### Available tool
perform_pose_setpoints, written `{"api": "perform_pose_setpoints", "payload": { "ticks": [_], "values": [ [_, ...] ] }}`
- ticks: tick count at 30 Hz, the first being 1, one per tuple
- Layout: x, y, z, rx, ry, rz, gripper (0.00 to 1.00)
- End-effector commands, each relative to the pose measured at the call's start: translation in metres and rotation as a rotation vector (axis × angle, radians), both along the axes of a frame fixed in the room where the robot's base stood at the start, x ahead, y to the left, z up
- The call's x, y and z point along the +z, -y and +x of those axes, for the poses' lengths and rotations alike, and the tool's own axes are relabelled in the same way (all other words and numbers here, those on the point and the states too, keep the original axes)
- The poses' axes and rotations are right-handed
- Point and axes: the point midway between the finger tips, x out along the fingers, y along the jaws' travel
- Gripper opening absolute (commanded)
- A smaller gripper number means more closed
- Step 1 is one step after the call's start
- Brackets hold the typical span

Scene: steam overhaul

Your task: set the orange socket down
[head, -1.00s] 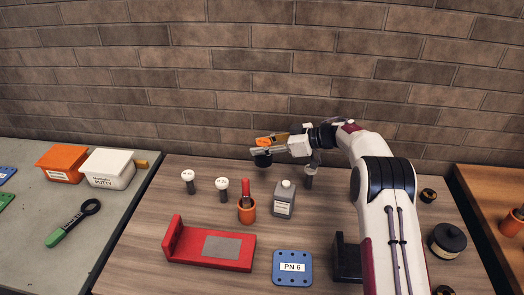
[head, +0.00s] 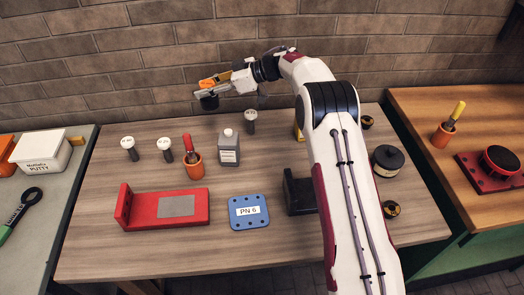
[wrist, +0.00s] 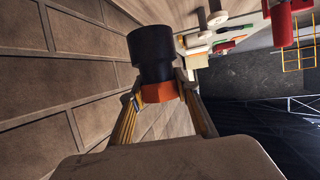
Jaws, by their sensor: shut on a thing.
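The orange socket is an orange hexagonal piece with a black cylinder on it. In the head view its black cylinder (head: 209,102) hangs below my gripper (head: 207,89), high over the back of the wooden table. In the wrist view the orange part (wrist: 158,92) sits between the two fingers of my gripper (wrist: 156,86), which is shut on it. The black cylinder (wrist: 151,52) sticks out past the fingertips. The socket touches nothing but the fingers.
A grey bottle (head: 229,152), an orange cup (head: 194,168) with a red-handled tool and several white-topped pegs stand on the wooden table (head: 110,250). A red bracket (head: 145,209) and a blue PN 6 plate (head: 249,212) lie in front. The brick wall is close behind.

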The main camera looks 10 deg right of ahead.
Motion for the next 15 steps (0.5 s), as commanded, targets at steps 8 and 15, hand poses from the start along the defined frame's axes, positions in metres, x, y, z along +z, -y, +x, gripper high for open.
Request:
{"api": "perform_pose_setpoints", "payload": {
  "ticks": [8,15],
  "values": [
    [0.026,0.034,-0.003,-0.067,0.000,0.002,0.00],
    [0.039,0.061,-0.011,-0.135,0.000,0.002,0.00]
  ]
}}
